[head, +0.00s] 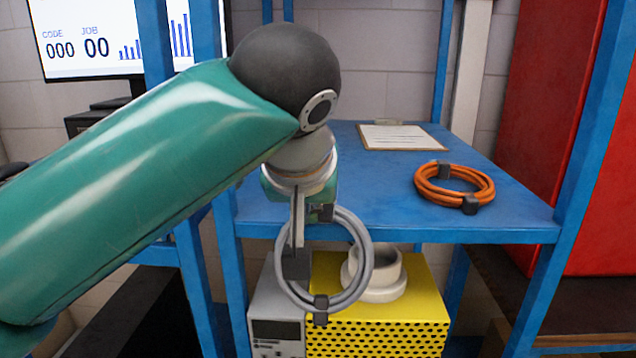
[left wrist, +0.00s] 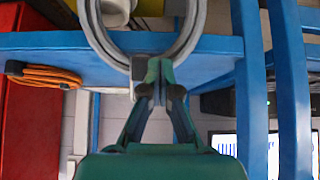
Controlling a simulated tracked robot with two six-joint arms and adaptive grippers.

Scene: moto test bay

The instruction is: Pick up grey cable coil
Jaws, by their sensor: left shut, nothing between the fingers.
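The grey cable coil (head: 366,262) hangs upright in front of the blue shelf's front edge, with black ties at its top and bottom. My left gripper (head: 296,268) points down at the coil's left side, its fingers shut and overlapping the ring in the picture. In the left wrist view the shut fingertips (left wrist: 160,68) lie right beside a dark tie on the grey coil (left wrist: 188,35). Nothing shows clearly between the fingers. What holds the coil up cannot be told. My right gripper is not in view.
An orange cable coil (head: 454,186) and a clipboard (head: 400,137) lie on the blue shelf (head: 375,205). Below stand a yellow perforated box (head: 380,335) with a white ring-shaped part (head: 376,290) on it, and a grey device (head: 275,310). Blue posts (head: 570,180) frame the shelf.

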